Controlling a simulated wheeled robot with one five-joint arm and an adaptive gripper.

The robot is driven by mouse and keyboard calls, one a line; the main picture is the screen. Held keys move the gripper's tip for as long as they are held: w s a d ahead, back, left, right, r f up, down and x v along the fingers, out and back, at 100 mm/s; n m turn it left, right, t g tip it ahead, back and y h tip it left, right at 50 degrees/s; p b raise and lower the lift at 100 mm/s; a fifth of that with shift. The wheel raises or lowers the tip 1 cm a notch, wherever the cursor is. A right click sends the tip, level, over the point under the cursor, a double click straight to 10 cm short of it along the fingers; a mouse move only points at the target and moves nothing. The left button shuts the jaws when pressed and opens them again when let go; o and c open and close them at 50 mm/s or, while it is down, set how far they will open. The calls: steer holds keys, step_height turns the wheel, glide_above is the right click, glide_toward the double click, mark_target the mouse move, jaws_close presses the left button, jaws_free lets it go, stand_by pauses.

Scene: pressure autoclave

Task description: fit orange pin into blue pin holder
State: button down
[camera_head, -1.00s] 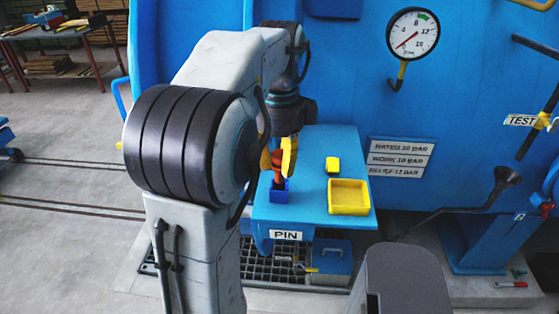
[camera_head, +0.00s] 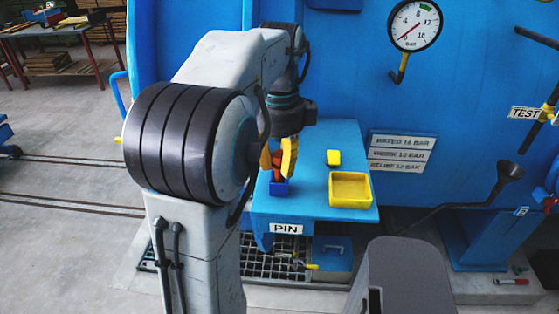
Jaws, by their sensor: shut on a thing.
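My gripper (camera_head: 278,170) has yellow fingers and is shut on the orange pin (camera_head: 277,174), which it holds roughly upright. The pin's upper part shows between the fingers. The blue pin holder (camera_head: 279,189) is a small block on the left part of the blue shelf, directly below the gripper. The pin's lower end meets the top of the holder in the picture. Whether it is inside the hole cannot be told, because the fingers and the holder's wall hide that spot.
The blue shelf (camera_head: 315,205) carries a PIN label on its front edge. A yellow tray (camera_head: 350,203) and a small yellow block (camera_head: 333,157) stand to the right of the holder. A pressure gauge (camera_head: 415,25) is on the blue wall behind.

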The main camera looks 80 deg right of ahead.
mark_target(280, 153)
steer(key=shift+f+b, duration=0.8)
steer(key=shift+f, duration=0.35)
steer(key=c, duration=1)
jaws_free()
steer(key=shift+r, duration=0.15)
step_height(280, 153, up, 11)
steer(key=shift+d+f, duration=0.1)
steer(key=shift+d, duration=0.05)
steer(key=shift+r, duration=0.5)
steer(key=shift+w, duration=0.1)
